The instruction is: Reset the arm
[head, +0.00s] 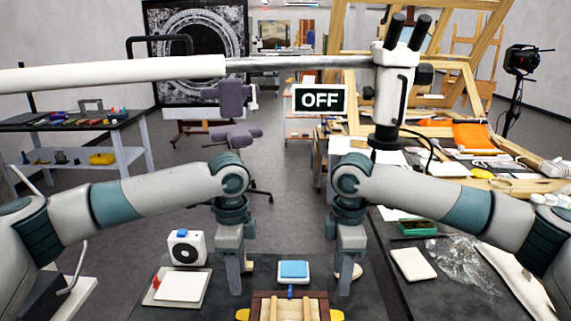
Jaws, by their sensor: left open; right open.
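My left gripper (233,278) comes in from the left and points down over the dark worktable (222,305). Its fingers are apart and hold nothing that I can see. My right gripper (347,275) points down on the right, also open and empty. Both arms are bent in a similar, nearly mirrored pose. A small tray with a blue pad (293,269) lies between the two grippers. A wooden frame piece (290,306) sits at the bottom middle, cut off by the picture edge.
A white boxy device (187,248) and a white pad (181,285) lie left of my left gripper. A white block (413,264) and crumpled clear plastic (463,262) lie on the right. A microscope (388,100) on a long boom and an OFF sign (320,100) are above.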

